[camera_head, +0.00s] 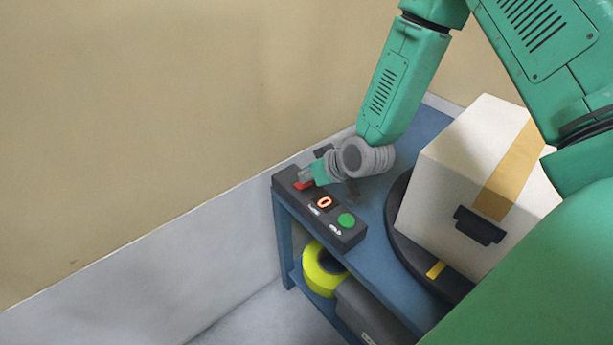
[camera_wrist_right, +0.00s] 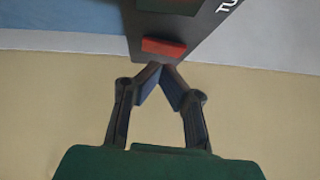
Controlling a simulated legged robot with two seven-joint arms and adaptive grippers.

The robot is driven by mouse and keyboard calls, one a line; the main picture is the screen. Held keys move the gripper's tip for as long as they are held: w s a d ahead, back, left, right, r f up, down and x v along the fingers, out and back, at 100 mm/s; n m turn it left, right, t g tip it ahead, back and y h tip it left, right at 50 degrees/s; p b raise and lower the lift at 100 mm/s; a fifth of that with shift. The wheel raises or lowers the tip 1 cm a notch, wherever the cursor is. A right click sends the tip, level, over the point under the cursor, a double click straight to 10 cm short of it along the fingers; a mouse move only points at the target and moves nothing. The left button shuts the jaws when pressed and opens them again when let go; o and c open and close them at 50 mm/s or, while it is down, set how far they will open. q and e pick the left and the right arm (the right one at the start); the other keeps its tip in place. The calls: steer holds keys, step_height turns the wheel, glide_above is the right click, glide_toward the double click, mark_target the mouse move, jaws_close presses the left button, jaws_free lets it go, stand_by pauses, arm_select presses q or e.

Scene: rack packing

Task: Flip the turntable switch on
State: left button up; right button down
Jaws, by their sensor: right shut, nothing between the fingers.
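A dark switch box (camera_head: 318,221) lies on the left end of a blue shelf unit. My right gripper (camera_head: 305,177) is over the box's far left end, close to the red switch. In the right wrist view the right gripper (camera_wrist_right: 161,69) is shut and empty, its fingertips just below the red switch (camera_wrist_right: 164,47). I cannot tell whether they touch it. A black turntable (camera_head: 395,205) stands to the right of the box. My left gripper is not in view.
A white carton (camera_head: 455,196) with tan tape and a black handle sits on the turntable. A yellow roll (camera_head: 311,266) and a grey case (camera_head: 362,314) are on the lower shelf. The blue shelf top (camera_head: 374,252) is bare between box and turntable. A wall (camera_head: 150,130) is behind.

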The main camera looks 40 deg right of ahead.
steer(key=r+p, duration=0.2)
steer(key=r, duration=0.1)
steer(key=shift+s+d+r, duration=0.2)
steer(key=shift+r, duration=0.1)
steer(key=p+v, duration=0.2)
steer(key=v, duration=0.7)
steer(key=shift+s+f, duration=0.25)
